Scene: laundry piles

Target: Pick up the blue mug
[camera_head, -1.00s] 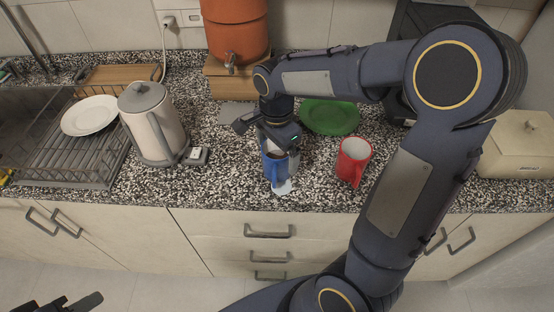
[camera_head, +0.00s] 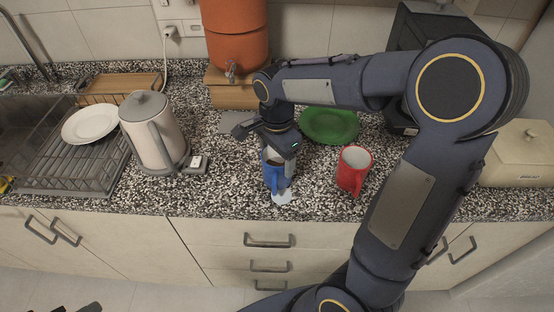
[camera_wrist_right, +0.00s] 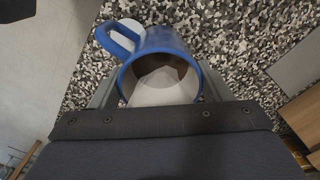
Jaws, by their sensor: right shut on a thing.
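The blue mug (camera_head: 273,178) stands out near the front edge of the speckled counter in the head view, with a small white patch below it. It also shows in the right wrist view (camera_wrist_right: 160,42), with its handle toward the upper left and a dark and pale inside. My right gripper (camera_head: 277,160) comes down on the mug from above and is shut on it, with its fingers at the two sides of the mug. I cannot tell whether the mug touches the counter. Only a dark bit of my left gripper (camera_head: 88,308) shows at the bottom left edge.
A red mug (camera_head: 353,170) stands to the right, and a green plate (camera_head: 330,125) lies behind it. A kettle (camera_head: 152,135) stands to the left, beside a dish rack (camera_head: 70,165) with a white plate (camera_head: 90,123). An orange water dispenser (camera_head: 235,35) stands behind.

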